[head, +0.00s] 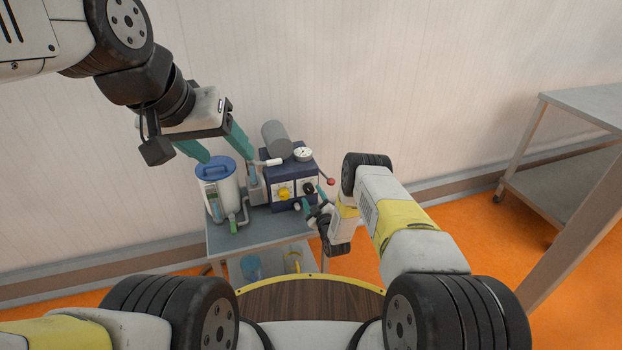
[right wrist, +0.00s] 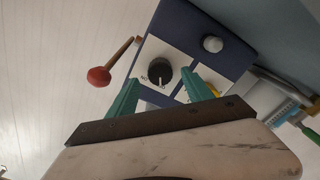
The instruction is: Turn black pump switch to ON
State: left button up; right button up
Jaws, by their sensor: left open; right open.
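The black pump switch (right wrist: 160,71) is a round knob on a white plate on the front of a blue box (right wrist: 205,40). Its white pointer faces toward my right gripper in the right wrist view, with small lettering beside the knob. The switch (head: 309,188) also shows in the head view, right of a yellow knob (head: 284,193). My right gripper (right wrist: 161,88) is open, its teal fingers on either side of the switch; I cannot tell whether they touch it. It also shows in the head view (head: 314,201). My left gripper (head: 226,158) is open and empty, above the blue-lidded container.
A red-tipped lever (right wrist: 100,76) sticks out beside the box. A blue-lidded container (head: 217,185) stands left of the box on a small grey table (head: 240,238). A grey cylinder (head: 274,137) and a gauge (head: 303,154) sit on the box. Another table (head: 590,105) stands at right.

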jog(key=shift+x, duration=1.2)
grip_shut()
jog(key=shift+m, duration=0.3)
jog(key=m, duration=0.5)
jog(key=shift+m, duration=0.3)
jog(key=m, duration=0.5)
jog(key=shift+m, duration=0.3)
jog(key=shift+f, duration=0.1)
